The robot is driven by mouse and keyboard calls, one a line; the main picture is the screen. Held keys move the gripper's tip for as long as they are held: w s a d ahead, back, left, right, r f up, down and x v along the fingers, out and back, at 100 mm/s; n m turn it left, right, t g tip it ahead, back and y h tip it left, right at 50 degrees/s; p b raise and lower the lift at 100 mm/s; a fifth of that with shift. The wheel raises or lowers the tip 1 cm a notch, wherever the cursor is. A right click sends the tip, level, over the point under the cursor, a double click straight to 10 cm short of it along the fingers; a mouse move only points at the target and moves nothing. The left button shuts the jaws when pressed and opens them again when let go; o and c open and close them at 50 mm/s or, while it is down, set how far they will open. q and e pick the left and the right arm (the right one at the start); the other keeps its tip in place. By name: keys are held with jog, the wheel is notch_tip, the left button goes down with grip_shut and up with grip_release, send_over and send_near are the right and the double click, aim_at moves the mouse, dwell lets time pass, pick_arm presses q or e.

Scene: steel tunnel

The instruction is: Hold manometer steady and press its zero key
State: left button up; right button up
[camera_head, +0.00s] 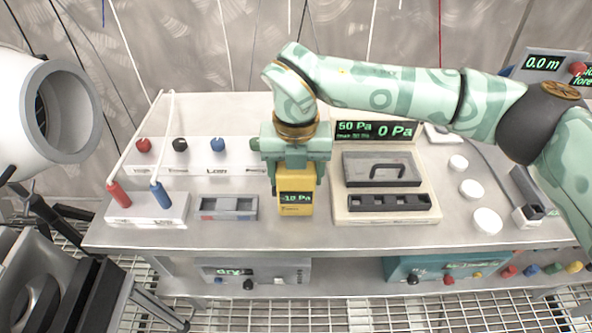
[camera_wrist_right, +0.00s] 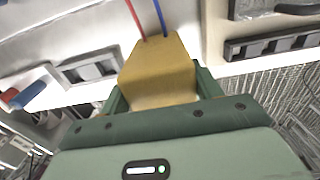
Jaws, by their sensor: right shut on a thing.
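The yellow manometer (camera_head: 296,204) stands upright near the front middle of the steel bench, its small green display showing what looks like -10 Pa. My right gripper (camera_head: 297,172) comes down from above and is shut around its upper part. In the right wrist view the manometer (camera_wrist_right: 163,72) sits between the fingers of my right gripper (camera_wrist_right: 160,92), with a red and a blue hose at its far end. I cannot tell whether its base touches the bench. I cannot make out the zero key. My left gripper is not in view.
A panel with a "0 Pa" display (camera_head: 375,131) stands right of the manometer, with a grey handled case (camera_head: 381,170). A grey tray (camera_head: 229,208) and a white block with red and blue plugs (camera_head: 148,208) lie left. A big white duct (camera_head: 60,115) fills the left edge.

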dwell(1.5)
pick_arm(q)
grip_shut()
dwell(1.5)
